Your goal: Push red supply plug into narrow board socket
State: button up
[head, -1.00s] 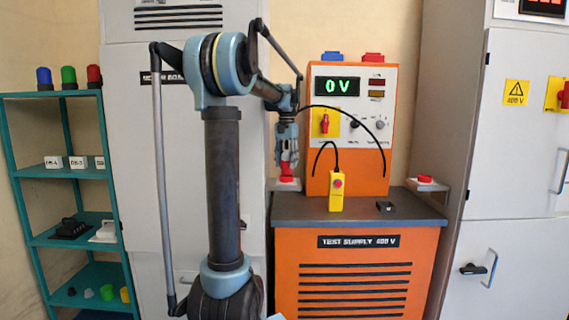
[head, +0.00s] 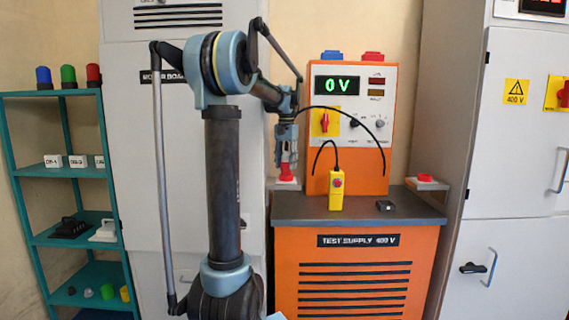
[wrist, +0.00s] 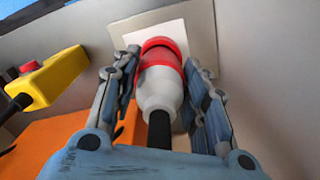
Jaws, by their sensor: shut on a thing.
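The supply plug (wrist: 161,78) has a red front collar, a white body and a black cable at its back. My gripper (wrist: 158,85) has a finger on each side of it and is shut on it. The plug's red front faces the pale square plate (wrist: 185,42) of the socket and covers its middle. In the head view my gripper (head: 287,150) points down, with the red plug (head: 286,173) at the white ledge (head: 283,185) left of the orange supply. The socket opening is hidden, and I cannot tell how deep the plug sits.
The orange test supply (head: 355,270) reads 0 V. A yellow pendant (head: 336,190) and a small black item (head: 386,206) are on its grey top (head: 310,212). A second ledge with a red socket (head: 426,178) is at right. A teal shelf (head: 60,205) stands at far left.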

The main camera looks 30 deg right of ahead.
jog(key=shift+f, duration=1.1)
jog(key=o, duration=1.3)
jog(key=shift+c, duration=0.2)
notch_tip(320, 180, up, 12)
jog(key=shift+w+f, duration=0.1)
